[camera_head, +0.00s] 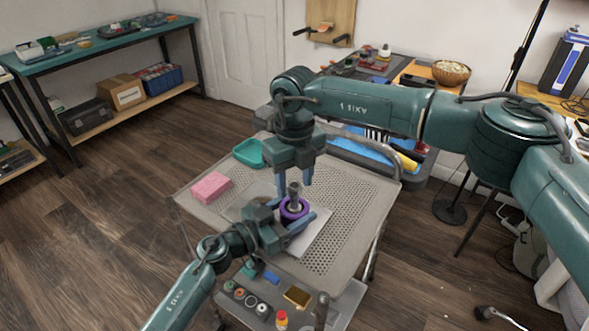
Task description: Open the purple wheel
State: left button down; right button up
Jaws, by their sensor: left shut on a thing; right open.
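The purple wheel (304,212) is a ring with a dark inside, at the middle of the cart top. A grey cylindrical part (294,193) stands upright out of its centre. My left gripper (293,213) comes in low from the left and is shut on the purple wheel; its body hides part of the wheel. My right gripper (295,181) points down from above and is open, its blue fingers on either side of the top of the grey part. I cannot tell whether they touch it.
The wheel is over a pale board (318,234) on a perforated grey cart (345,212). A pink block (211,187) and a teal tray (249,153) lie on the cart. A lower shelf holds small parts and a red-capped bottle (281,320). The cart's right side is clear.

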aim_at(294, 188)
jog(key=shift+c, duration=0.5)
grip_shut()
jog(key=n, duration=0.6)
jog(key=shift+r, duration=0.2)
dwell(0.3)
jog(key=shift+r, duration=0.95)
jog(key=shift+r, duration=2)
pick_arm(q)
jog(key=shift+c, duration=1.9)
grip_release()
